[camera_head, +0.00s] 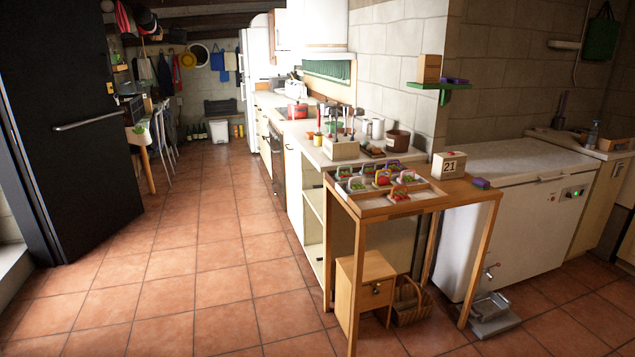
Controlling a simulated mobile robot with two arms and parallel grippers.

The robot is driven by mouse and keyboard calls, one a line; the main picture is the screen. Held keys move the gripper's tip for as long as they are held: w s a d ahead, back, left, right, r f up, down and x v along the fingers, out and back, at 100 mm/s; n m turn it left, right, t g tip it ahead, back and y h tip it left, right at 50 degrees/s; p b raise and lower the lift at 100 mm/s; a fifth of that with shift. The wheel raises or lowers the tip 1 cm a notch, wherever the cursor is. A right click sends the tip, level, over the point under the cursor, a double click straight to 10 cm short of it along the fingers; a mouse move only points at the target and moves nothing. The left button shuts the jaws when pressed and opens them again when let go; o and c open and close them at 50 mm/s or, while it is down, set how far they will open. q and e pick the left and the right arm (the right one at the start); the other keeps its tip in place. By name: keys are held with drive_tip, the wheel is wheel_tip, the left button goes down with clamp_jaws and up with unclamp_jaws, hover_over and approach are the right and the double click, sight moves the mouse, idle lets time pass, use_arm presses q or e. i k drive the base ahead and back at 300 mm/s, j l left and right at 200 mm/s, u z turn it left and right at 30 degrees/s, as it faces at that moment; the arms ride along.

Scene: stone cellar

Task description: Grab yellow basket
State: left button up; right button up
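Several small handled baskets stand in a wooden tray (372,202) on top of a tall wooden table (448,192). One basket with red and green colours (400,191) is at the tray's near right side. Another reddish basket (382,177) stands in the middle, and a greenish one (357,184) is on the left. They are too small to tell for certain which one is yellow. Neither of my grippers is in view.
A calendar block (449,165) and a small purple item (481,183) share the table top. Below are a wooden drawer box (366,285) and a wicker basket (411,301). A white chest freezer (530,220) stands right. Tiled floor (215,265) is clear at left.

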sight(380, 183)
drive_tip(key=i+l, duration=0.3)
drive_tip(key=i, duration=0.2)
drive_tip(key=i+l, duration=0.35)
drive_tip(key=i, duration=0.15)
drive_tip(key=i+l, duration=0.3)
drive_tip(key=i, duration=0.15)
